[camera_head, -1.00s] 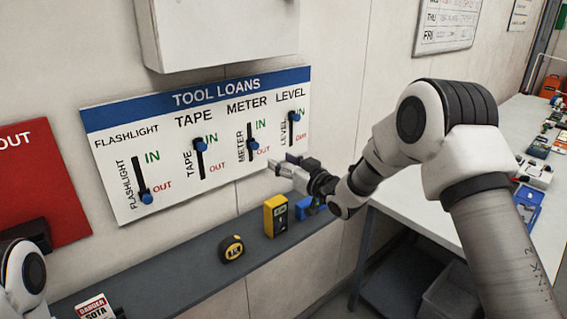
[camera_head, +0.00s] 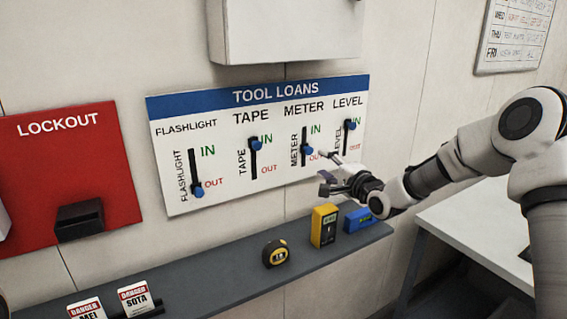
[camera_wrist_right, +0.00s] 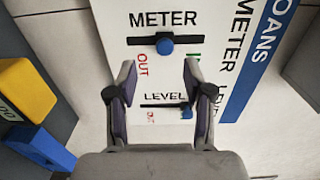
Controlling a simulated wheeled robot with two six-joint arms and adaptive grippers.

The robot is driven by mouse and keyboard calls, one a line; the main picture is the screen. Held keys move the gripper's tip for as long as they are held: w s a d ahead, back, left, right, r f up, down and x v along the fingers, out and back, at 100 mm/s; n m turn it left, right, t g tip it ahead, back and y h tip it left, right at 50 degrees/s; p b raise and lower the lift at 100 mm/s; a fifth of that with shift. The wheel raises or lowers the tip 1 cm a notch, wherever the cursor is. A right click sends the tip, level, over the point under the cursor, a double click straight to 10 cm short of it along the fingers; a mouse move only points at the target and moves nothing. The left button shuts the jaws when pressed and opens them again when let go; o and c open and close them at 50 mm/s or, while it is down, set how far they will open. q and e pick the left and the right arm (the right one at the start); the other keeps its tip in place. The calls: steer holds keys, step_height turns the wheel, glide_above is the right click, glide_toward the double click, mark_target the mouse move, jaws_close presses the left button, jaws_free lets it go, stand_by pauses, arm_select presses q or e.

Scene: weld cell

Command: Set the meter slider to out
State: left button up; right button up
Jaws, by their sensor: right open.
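The METER slider is a blue knob (camera_head: 308,151) on a dark vertical slot in the white TOOL LOANS board (camera_head: 223,190). The knob sits around mid-slot, between IN above and OUT below. It also shows in the right wrist view (camera_wrist_right: 165,45), beyond the fingertips and between their lines. My right gripper (camera_head: 322,172) is open and empty, below and right of the knob in the head view. Its spread fingers also show in the right wrist view (camera_wrist_right: 159,72), apart from the knob. My left gripper is out of view.
The LEVEL knob (camera_head: 350,124) is close by, near IN; the TAPE knob (camera_head: 256,143) is high and FLASHLIGHT (camera_head: 198,191) low. A grey shelf (camera_head: 215,285) below holds a tape measure (camera_head: 275,253), yellow meter (camera_head: 324,225) and blue level (camera_head: 360,219). A cabinet (camera_head: 300,30) overhangs.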

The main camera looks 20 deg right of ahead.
mark_target(311, 152)
steer(key=w+p, duration=0.1)
steer(key=w, duration=0.1)
steer(key=w+p, duration=0.1)
steer(key=w, duration=0.1)
steer(key=w+p, duration=0.1)
steer(key=w, duration=0.2)
steer(key=shift+w+a+r, duration=0.1)
steer(key=shift+a+r, duration=0.2)
steer(key=shift+r, duration=0.05)
steer(key=shift+w, duration=0.25)
steer(key=shift+d+f, duration=0.1)
steer(key=shift+d, duration=0.05)
